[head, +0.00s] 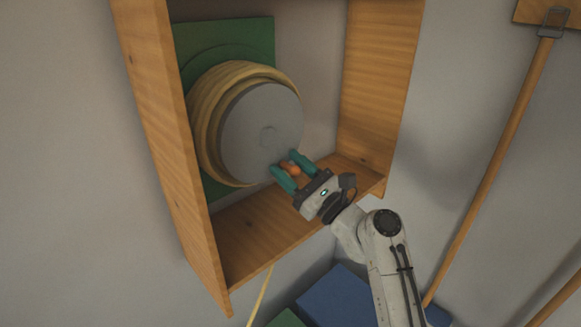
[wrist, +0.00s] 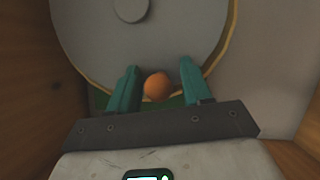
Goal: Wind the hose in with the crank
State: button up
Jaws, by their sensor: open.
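The hose reel has a round grey face (head: 262,122) with the yellow hose (head: 208,115) wound in a thick coil behind it. It is mounted on a green plate (head: 225,38) inside a wooden cabinet. The orange crank knob (head: 290,168) is at the lower right of the reel face. My gripper (head: 288,170) has its teal fingers on either side of the knob, with gaps showing in the wrist view, where the knob (wrist: 158,86) sits between the open fingers. A hose end (head: 260,295) hangs below the cabinet.
The wooden cabinet (head: 160,120) has side walls close around the reel and a bottom board (head: 250,235) below my gripper. A long wooden handle (head: 500,150) leans at the right. Blue (head: 335,300) and green (head: 287,319) boxes stand below.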

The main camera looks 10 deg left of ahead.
grip_shut()
dwell(0.4)
